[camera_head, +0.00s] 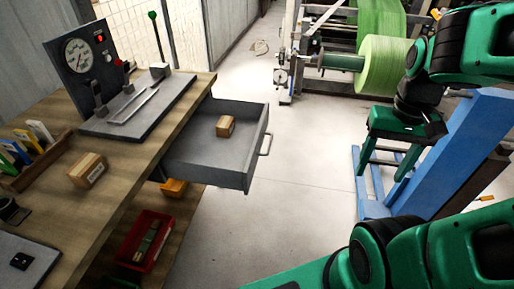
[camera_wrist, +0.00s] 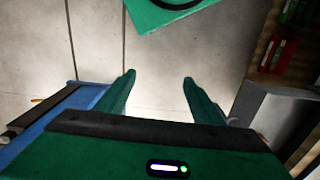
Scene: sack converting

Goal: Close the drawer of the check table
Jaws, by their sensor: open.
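The check table (camera_head: 125,162) is a wooden bench at the left in the head view. Its grey drawer (camera_head: 200,160) is pulled out to the right, with a bar handle (camera_head: 265,145) on its front. A small wooden block (camera_head: 225,126) lies inside the drawer. My gripper (camera_head: 395,163) is open and empty, fingers pointing down, well to the right of the drawer handle and apart from it. In the wrist view my gripper's two fingers (camera_wrist: 159,80) are spread over bare floor. A grey part at the right edge there looks like the drawer (camera_wrist: 285,115).
On the bench stand a gauge panel (camera_head: 85,55), a lever plate (camera_head: 140,105), a wooden block (camera_head: 87,170) and a rack of coloured cards (camera_head: 35,150). A red bin (camera_head: 146,240) sits below. A machine with a green roll (camera_head: 385,66) stands behind. Floor right of the drawer is clear.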

